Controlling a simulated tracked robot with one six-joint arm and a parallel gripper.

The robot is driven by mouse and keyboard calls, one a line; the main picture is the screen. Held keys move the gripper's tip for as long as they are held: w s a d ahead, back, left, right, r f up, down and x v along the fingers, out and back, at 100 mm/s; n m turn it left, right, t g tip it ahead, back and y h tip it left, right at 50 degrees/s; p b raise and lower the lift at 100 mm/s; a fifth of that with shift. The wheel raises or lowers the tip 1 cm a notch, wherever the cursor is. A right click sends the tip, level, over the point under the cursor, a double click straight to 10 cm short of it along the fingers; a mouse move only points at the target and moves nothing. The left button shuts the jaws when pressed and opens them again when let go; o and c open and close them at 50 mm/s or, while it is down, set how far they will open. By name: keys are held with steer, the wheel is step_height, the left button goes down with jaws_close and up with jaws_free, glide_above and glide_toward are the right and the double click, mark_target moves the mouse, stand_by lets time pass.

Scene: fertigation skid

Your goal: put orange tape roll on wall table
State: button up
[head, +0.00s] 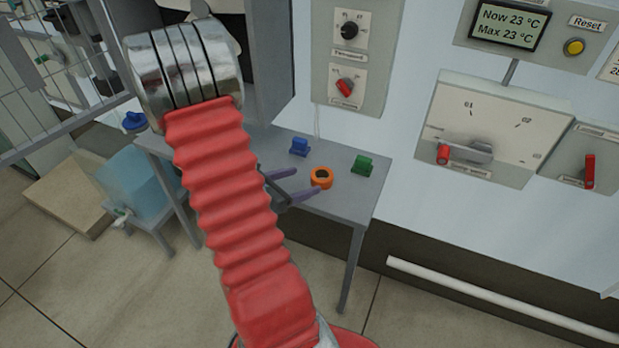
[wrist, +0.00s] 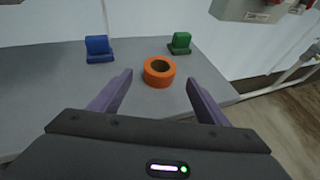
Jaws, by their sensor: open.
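The orange tape roll (head: 321,178) lies flat on the grey wall table (head: 345,203), near its right end. In the wrist view the tape roll (wrist: 159,71) is just beyond the fingertips, roughly midway between them. My gripper (head: 299,184) is open and empty, low over the table, and its purple fingers point toward the roll. In the wrist view both fingers of the gripper (wrist: 160,84) show, spread wide apart. The near part of the table is hidden behind my arm in the head view.
A blue object (head: 299,147) and a green object (head: 363,164) stand on the table behind the roll, left and right of it. The wall with switch panels (head: 345,85) rises behind. A blue translucent tank (head: 135,182) stands left of the table.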

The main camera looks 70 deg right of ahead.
steer(key=shift+v, duration=1.1)
steer(key=w+a+r+m+t+y, duration=0.3)
steer(key=a+r, duration=0.4)
steer(key=a, duration=0.7)
steer(key=w+a+r+m+t+y, duration=0.4)
steer(key=a+r+m+t+y, duration=0.1)
steer(key=a, duration=1)
steer(key=w+a+r+m+t+y, duration=0.4)
steer(key=a+r, duration=0.4)
steer(key=a, duration=0.6)
steer(key=shift+a+r, duration=0.25)
steer(key=shift+r, duration=0.05)
steer(key=shift+w, duration=0.1)
steer(key=shift+c, duration=0.5)
